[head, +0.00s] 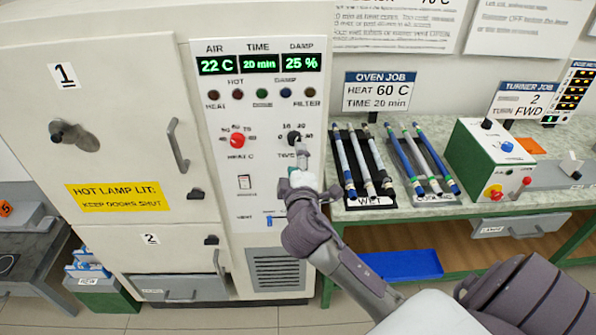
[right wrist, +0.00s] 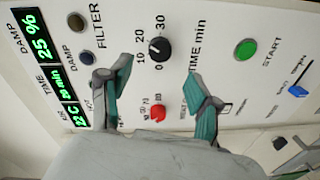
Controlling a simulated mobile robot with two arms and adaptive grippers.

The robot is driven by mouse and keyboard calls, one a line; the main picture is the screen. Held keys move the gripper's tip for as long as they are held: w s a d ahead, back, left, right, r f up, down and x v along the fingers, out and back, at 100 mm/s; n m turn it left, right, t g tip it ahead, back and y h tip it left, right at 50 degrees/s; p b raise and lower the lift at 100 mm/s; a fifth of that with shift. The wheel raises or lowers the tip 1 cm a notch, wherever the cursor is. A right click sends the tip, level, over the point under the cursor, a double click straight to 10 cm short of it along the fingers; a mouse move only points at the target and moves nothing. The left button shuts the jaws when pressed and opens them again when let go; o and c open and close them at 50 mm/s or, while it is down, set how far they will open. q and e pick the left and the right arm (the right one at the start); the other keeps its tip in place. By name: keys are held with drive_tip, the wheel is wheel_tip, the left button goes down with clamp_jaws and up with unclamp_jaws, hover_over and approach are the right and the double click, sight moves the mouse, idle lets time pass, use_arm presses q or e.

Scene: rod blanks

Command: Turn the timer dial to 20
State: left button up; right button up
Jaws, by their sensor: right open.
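The timer dial (head: 293,138) is a small black knob on the white oven control panel (head: 223,125). In the right wrist view the dial (right wrist: 158,49) stands beside the "TIME min" label, with 0, 10, 20 and 30 around it. Its pale mark appears to face about 20, though it is small. The TIME display (head: 259,63) reads 20 min. My right gripper (head: 302,158) is just below the dial in the head view. In the wrist view its fingers (right wrist: 158,73) are open and apart, with the dial between and beyond them, seemingly clear of it.
A red heat knob (head: 237,140) sits left of the dial. A green START button (right wrist: 246,49) and a blue vent slider (right wrist: 298,91) are nearby on the panel. Racks of rods (head: 363,201) and a green-white turner box (head: 470,150) stand on the bench at right.

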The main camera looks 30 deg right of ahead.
drive_tip(key=shift+v, duration=2.2)
drive_tip(key=shift+f, duration=0.15)
wheel_tip(320, 180, down, 23)
drive_tip(key=a+g+y+b, duration=0.2)
drive_tip(key=g+y, duration=0.1)
drive_tip(key=y, duration=0.1)
drive_tip(key=s+a+f+g+y, duration=0.15)
drive_tip(key=s+f, duration=0.25)
drive_tip(key=f, duration=0.5)
drive_tip(key=s+a+f+g, duration=0.1)
drive_tip(key=s+f+g, duration=0.15)
drive_tip(key=f, duration=0.65)
drive_tip(key=s+a+f+m+g+y+b, duration=0.2)
drive_tip(key=s+f+m+g, duration=0.15)
drive_tip(key=s+f, duration=1.45)
drive_tip(key=s+f+m+g, duration=0.1)
drive_tip(key=s+f, duration=0.2)
drive_tip(key=s, duration=0.6)
drive_tip(key=s+a+f+m+g+y, duration=0.1)
drive_tip(key=s+f+m+g, duration=0.1)
drive_tip(key=s, duration=0.7)
drive_tip(key=shift+a+f+b, duration=0.3)
drive_tip(key=shift+f+b, duration=0.1)
drive_tip(key=shift+f, duration=0.5)
drive_tip(key=shift+g, duration=0.25)
